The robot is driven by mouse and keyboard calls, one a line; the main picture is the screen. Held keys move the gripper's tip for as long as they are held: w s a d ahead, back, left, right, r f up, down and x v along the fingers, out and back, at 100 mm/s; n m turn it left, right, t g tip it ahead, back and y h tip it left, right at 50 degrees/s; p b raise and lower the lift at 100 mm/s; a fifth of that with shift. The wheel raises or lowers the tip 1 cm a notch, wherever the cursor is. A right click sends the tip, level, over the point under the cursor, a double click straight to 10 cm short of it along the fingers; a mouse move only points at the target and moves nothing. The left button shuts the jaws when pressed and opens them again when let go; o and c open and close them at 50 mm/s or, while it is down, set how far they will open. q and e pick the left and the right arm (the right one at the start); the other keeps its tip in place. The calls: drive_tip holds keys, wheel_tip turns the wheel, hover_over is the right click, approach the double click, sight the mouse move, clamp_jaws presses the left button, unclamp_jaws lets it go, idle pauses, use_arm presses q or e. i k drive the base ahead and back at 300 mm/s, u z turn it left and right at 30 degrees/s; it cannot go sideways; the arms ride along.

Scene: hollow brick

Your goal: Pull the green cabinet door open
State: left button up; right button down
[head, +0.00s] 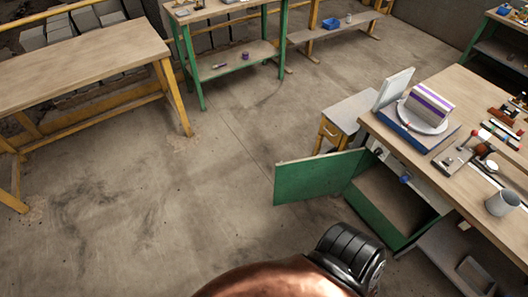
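The green cabinet door (320,177) stands swung out to the left from the cabinet under the workbench at the right. It is wide open, with its flat face toward me. The green cabinet (385,198) shows its open front and a bare brownish inside. Neither of my grippers shows in the head view. No hand is seen touching the door.
A small cabinet with yellow legs (348,112) stands behind the door. A yellow-legged table (75,62) is at the left. The concrete floor (190,190) between is clear.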

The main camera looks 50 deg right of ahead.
sight(318, 176)
drive_tip(key=z, duration=0.5)
drive_tip(key=i, duration=1.1)
drive_tip(key=z, duration=0.85)
